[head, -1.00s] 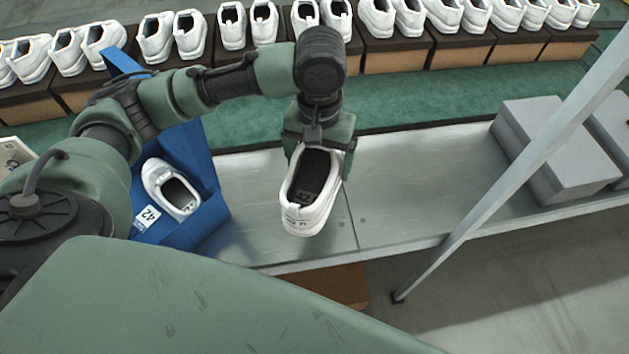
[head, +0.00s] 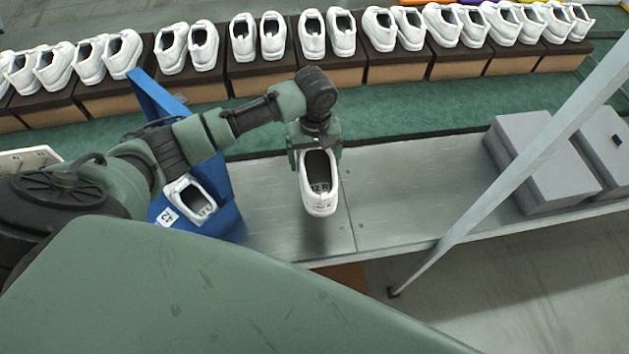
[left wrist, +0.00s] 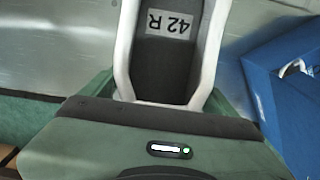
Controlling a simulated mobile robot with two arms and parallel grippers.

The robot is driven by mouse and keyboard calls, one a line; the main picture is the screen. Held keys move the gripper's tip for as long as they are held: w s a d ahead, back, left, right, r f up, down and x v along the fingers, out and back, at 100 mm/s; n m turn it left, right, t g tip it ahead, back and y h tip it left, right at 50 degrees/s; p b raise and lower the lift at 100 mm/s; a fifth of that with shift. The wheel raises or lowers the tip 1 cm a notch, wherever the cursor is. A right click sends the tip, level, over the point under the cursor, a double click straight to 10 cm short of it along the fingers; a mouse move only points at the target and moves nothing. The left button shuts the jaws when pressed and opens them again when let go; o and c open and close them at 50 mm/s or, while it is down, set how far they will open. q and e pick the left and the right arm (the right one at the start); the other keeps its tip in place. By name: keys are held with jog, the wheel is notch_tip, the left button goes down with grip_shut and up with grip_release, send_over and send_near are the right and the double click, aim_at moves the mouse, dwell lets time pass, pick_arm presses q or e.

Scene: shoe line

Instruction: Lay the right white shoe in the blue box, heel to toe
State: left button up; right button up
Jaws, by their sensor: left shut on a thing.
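My left gripper (head: 318,150) is shut on a white shoe (head: 319,199) and holds it above the metal bench, to the right of the blue box. In the left wrist view the held shoe's insole (left wrist: 168,55) carries a label reading 42 R. The blue box (head: 226,208) stands open on the bench with its lid raised at the back; part of it is hidden behind my left arm. The blue box also shows at the right of the left wrist view (left wrist: 287,75). My right gripper is not in view.
Grey boxes (head: 545,165) stand on the right of the metal bench (head: 400,190). A slanted grey post (head: 500,180) crosses in front. Behind, pairs of white shoes stand on boxes (head: 390,68) along a green conveyor. The bench between the blue box and grey boxes is clear.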

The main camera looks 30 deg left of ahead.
pick_arm(q)
notch_tip(320, 180, down, 6)
jog(key=shift+s+f, duration=0.1)
jog(key=shift+f, duration=0.05)
notch_tip(320, 180, down, 13)
jog(key=b, duration=1.3)
jog(key=shift+f, duration=0.2)
jog(key=shift+r, duration=0.1)
jog(key=o, duration=1.5)
jog(key=shift+f, duration=0.2)
jog(key=shift+o, duration=0.2)
